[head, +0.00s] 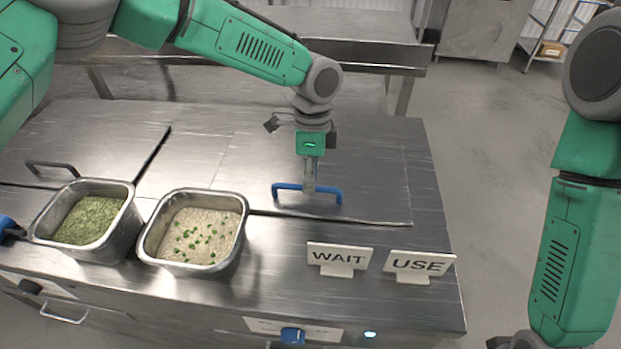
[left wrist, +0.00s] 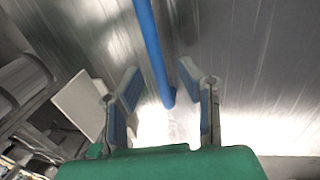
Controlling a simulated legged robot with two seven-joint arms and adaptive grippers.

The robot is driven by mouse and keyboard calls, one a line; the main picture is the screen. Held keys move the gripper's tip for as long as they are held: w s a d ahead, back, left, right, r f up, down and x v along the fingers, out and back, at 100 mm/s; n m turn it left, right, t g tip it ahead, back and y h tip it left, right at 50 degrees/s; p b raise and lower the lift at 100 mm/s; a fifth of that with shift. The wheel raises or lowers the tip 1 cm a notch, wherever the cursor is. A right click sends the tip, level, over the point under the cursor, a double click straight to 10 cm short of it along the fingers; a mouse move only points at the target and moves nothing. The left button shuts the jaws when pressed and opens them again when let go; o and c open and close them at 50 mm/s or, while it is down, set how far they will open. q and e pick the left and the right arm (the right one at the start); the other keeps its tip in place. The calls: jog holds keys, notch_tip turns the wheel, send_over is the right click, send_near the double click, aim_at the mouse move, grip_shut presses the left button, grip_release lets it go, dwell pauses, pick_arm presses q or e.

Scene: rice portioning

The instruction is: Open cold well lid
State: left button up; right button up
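A flat steel lid (head: 375,205) with a blue bar handle (head: 325,188) lies level in the counter at the right. My left gripper (head: 309,188) points down at the handle's middle in the head view. In the left wrist view the two fingers (left wrist: 165,100) stand apart, with the blue handle (left wrist: 155,50) showing between them. The gripper is open, and I cannot tell whether a finger touches the handle.
A second lid (head: 85,140) with a dark handle lies at the left. Steel pans of green food (head: 132,215) and of rice with green bits (head: 240,235) stand in front of the lids. WAIT (head: 340,257) and USE (head: 420,264) signs stand at the front right.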

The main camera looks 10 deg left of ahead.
pick_arm(q)
jog(key=shift+s+d+f, duration=0.1)
jog(key=shift+f, duration=0.35)
jog(key=shift+a, duration=0.2)
jog(key=shift+a, duration=0.1)
grip_shut()
